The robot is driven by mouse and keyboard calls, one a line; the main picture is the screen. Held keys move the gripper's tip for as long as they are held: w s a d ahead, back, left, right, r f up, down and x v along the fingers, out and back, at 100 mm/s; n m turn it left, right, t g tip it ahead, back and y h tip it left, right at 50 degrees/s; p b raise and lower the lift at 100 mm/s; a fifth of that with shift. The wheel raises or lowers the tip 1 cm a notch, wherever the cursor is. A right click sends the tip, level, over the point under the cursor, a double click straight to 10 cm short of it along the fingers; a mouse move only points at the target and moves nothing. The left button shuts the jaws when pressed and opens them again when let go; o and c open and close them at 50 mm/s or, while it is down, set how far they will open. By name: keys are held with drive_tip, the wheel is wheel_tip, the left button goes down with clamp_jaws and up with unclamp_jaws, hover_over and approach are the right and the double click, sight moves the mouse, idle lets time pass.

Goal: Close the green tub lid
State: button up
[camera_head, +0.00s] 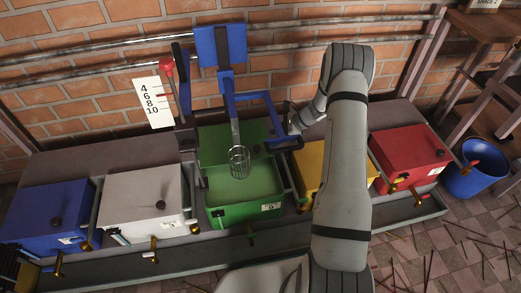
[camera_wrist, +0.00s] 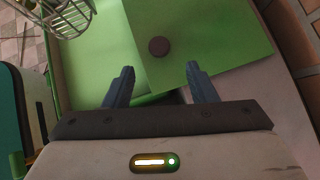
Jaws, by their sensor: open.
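The green tub (camera_head: 243,213) stands in the middle of the row, with the front part of its top open. In the head view my gripper (camera_head: 283,144) is at the tub's back right.
A wire whisk (camera_head: 239,162) on a blue lever frame (camera_head: 225,85) hangs over the green tub. Blue (camera_head: 45,215), white (camera_head: 140,200), yellow (camera_head: 312,165) and red (camera_head: 410,155) tubs share the bench. A blue bucket (camera_head: 470,180) stands at right. A brick wall is behind.

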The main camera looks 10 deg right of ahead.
sight(258, 147)
drive_tip(key=b+x, duration=0.2)
drive_tip(key=x, duration=0.5)
drive_tip(key=shift+a+f+b, duration=0.1)
drive_tip(key=shift+a+b, duration=0.1)
drive_tip(key=shift+b, duration=0.2)
drive_tip(key=shift+c, duration=0.3)
